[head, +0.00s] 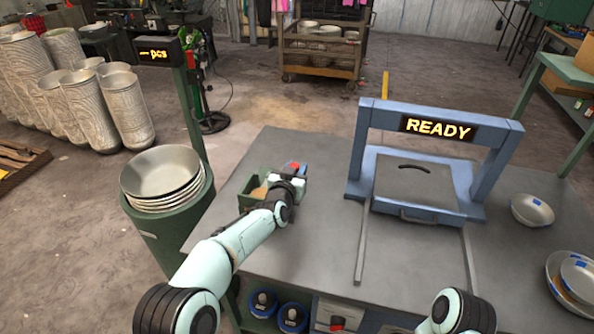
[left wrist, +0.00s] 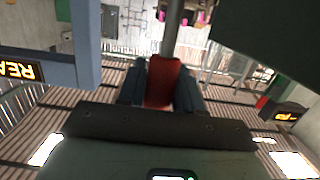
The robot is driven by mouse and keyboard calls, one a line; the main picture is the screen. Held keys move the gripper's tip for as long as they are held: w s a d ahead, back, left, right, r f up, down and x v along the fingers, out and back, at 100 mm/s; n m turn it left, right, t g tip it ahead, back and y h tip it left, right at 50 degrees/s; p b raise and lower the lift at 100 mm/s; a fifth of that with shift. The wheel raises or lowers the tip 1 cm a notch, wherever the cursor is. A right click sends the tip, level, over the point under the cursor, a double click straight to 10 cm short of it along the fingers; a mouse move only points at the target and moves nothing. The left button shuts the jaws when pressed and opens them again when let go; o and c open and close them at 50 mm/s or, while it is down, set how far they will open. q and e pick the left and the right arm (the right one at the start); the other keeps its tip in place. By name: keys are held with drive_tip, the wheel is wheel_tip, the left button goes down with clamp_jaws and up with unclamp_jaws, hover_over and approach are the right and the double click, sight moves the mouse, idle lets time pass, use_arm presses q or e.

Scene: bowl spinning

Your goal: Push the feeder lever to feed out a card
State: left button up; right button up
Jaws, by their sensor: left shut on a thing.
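My left gripper (head: 293,178) reaches over the table's left part, beside a small green box (head: 246,191). In the left wrist view my left gripper (left wrist: 160,88) has its two dark fingers on either side of a red handle (left wrist: 161,80) and is shut on it. A grey metal rod (left wrist: 173,35) runs from the handle. I take this to be the feeder lever. In the head view a bit of red (head: 294,166) shows at the gripper; the rest of the lever is hidden. I see no card clearly. My right arm shows at the bottom right, but its gripper is out of view.
A blue frame with a READY sign (head: 438,128) stands over a blue-grey press (head: 414,185) on the grey table (head: 320,215). A stack of metal bowls (head: 160,172) sits on a green stand at left, beside a display post. More bowls (head: 532,210) lie at right.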

use_arm(q)
drive_tip(key=s+b, duration=0.2)
drive_tip(key=s+a+b, duration=0.1)
drive_tip(key=shift+f, duration=0.4)
drive_tip(key=o, duration=1.6)
drive_tip(key=shift+s, duration=0.1)
